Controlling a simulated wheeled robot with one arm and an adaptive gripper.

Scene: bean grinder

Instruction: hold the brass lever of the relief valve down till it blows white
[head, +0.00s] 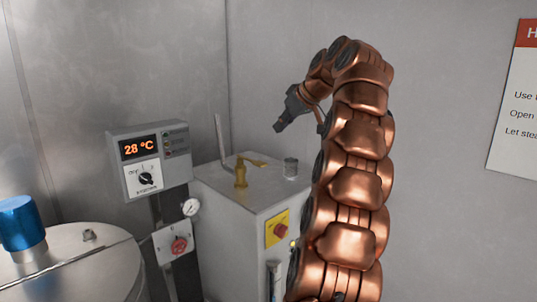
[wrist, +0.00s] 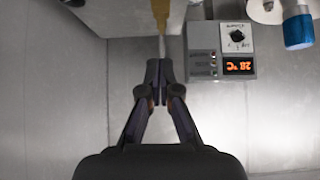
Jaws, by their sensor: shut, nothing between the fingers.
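The brass relief valve (head: 240,176) stands upright on top of a grey metal cabinet, with its brass lever (head: 254,162) reaching to the right. A thin upright metal pipe (head: 220,138) is beside it. My gripper (head: 280,128) is above and to the right of the lever, pointing down-left, apart from it. In the wrist view, my gripper (wrist: 160,64) is shut and empty. A brass part (wrist: 160,12) shows at the top edge beyond the fingertips; whether it is lever or valve body I cannot tell. No white steam shows.
The cabinet (head: 270,215) also carries a short metal cylinder (head: 290,167) and a red knob on a yellow plate (head: 277,228). A control box (head: 150,160) reads 28 °C. Walls stand close behind.

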